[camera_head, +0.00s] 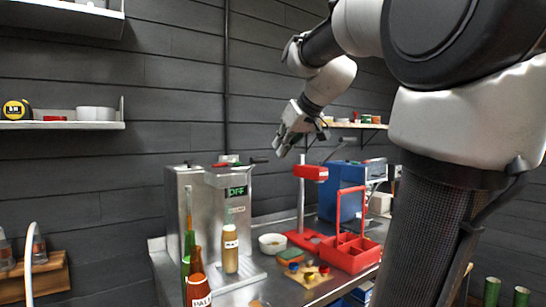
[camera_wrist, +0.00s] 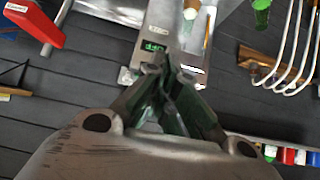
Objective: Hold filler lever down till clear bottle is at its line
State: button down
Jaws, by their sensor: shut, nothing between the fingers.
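The steel filler (camera_head: 212,195) stands at the left of the bench, with a green display (camera_head: 237,191) that seems to read OFF. Its lever appears to be the dark handle (camera_head: 259,160) sticking out to the right of its top. A clear bottle (camera_head: 230,250) with tan contents stands upright at the filler's front; I cannot make out its fill line. My gripper (camera_head: 280,150) is shut and empty, pointing down close to the lever's end; contact cannot be told. In the wrist view my gripper (camera_wrist: 166,68) covers part of the filler, whose display (camera_wrist: 153,46) shows beyond the fingers.
Green and amber bottles (camera_head: 197,285) stand in front of the filler at left. A white bowl (camera_head: 272,243), a red capper stand (camera_head: 310,173), a red carrier (camera_head: 349,258) and a blue machine (camera_head: 340,190) crowd the bench at right. Shelves hang on the wall.

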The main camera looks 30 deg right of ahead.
jog(key=shift+v, duration=1.1)
jog(key=shift+s+f, duration=0.15)
jog(key=s+a+f+g, duration=0.2)
jog(key=s+f, duration=0.6)
jog(key=f, duration=0.4)
jog(key=s+a+f+g, duration=0.3)
jog(key=s+a+f, duration=0.2)
jog(key=s+f, duration=0.4)
jog(key=shift+a+f, duration=0.35)
jog(key=shift+f, duration=1.2)
